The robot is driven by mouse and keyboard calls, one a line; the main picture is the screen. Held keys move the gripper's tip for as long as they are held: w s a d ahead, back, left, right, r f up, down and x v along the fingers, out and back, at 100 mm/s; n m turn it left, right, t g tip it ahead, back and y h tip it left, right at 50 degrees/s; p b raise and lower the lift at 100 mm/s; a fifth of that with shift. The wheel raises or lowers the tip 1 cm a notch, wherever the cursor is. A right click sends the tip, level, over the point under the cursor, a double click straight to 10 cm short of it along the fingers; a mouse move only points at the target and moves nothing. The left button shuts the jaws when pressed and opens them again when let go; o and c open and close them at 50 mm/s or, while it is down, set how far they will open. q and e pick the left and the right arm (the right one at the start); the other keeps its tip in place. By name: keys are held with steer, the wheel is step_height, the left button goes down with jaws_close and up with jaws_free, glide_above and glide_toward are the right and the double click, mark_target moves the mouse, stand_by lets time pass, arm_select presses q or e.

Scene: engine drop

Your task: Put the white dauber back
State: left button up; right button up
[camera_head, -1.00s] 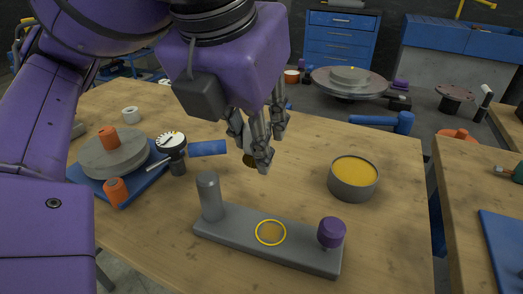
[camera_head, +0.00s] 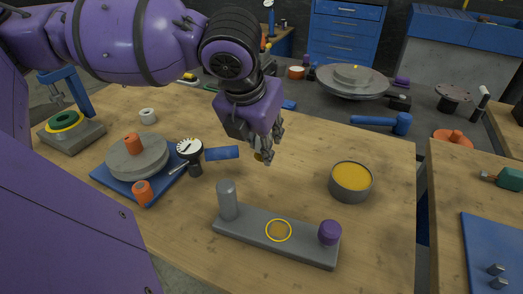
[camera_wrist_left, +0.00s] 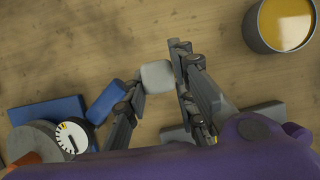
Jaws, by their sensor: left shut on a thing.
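My left gripper (camera_head: 268,146) is shut on the white dauber. The dauber shows in the left wrist view as a pale rounded block (camera_wrist_left: 157,75) between the fingers. In the head view its upper part is mostly hidden by the fingers, and a yellowish tip (camera_head: 258,156) shows below them. The gripper is over the wooden table, behind a grey holder (camera_head: 255,232). The holder carries a grey upright post (camera_head: 227,200) at its left, a bare yellow-ringed spot (camera_head: 278,230) in the middle and a purple-topped piece (camera_head: 330,232) at its right. My right gripper is not in view.
A round tin of yellow paste (camera_head: 351,180) stands right of the gripper. A blue-handled tool (camera_head: 222,153), a dial gauge (camera_head: 188,149) and a blue tray (camera_head: 106,178) with a grey disc and orange pieces lie left. A blue mallet (camera_head: 400,123) lies at the back right.

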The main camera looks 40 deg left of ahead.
arm_select(q)
steer(key=shift+w+a+f, duration=0.35)
steer(key=shift+w+f, duration=0.1)
steer(key=shift+f, duration=0.15)
steer(key=shift+w+a+f, duration=0.3)
steer(key=shift+w+f, duration=0.1)
steer(key=shift+f, duration=0.15)
steer(key=shift+s+x, duration=0.2)
steer(key=shift+x, duration=0.65)
steer(key=shift+s+x, duration=0.15)
steer(key=shift+x, duration=0.7)
steer(key=shift+f, duration=0.1)
steer(key=o, duration=1)
